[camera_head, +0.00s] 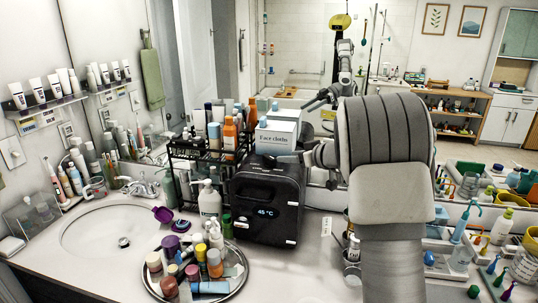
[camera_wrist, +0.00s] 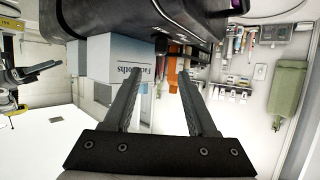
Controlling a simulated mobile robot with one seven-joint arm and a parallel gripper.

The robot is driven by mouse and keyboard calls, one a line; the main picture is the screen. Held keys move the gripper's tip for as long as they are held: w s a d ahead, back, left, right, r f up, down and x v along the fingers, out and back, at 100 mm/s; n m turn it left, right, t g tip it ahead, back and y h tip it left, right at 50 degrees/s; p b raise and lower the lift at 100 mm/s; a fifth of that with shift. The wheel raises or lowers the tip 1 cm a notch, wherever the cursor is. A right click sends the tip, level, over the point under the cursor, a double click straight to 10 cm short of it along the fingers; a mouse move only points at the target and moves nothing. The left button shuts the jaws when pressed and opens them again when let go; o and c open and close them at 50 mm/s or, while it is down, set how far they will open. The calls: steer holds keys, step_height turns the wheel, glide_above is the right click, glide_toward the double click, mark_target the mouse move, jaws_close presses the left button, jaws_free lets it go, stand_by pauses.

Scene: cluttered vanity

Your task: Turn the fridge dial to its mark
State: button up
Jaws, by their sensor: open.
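The fridge (camera_head: 265,210) is a black box on the counter in the head view, with a lit display (camera_head: 266,212) that seems to read 45 °C. My gripper (camera_head: 288,158) is at the fridge's top right, pointing left, in front of the white Face cloths box (camera_head: 277,136). In the wrist view, which is upside down, my gripper (camera_wrist: 162,72) is open with nothing between its fingers. The dark fridge body (camera_wrist: 150,22) fills the top there, and the box (camera_wrist: 110,62) is behind one finger.
A black rack of bottles (camera_head: 205,150) stands left of the fridge. A round tray (camera_head: 240,285) of bottles and jars lies in front of it, left of centre. The sink (camera_head: 110,230) is at the left. The mirror behind reflects my arm.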

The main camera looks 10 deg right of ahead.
mark_target(271, 156)
steer(key=p+x, duration=0.4)
steer(key=x, duration=0.8)
steer(key=shift+s, duration=0.1)
jaws_close()
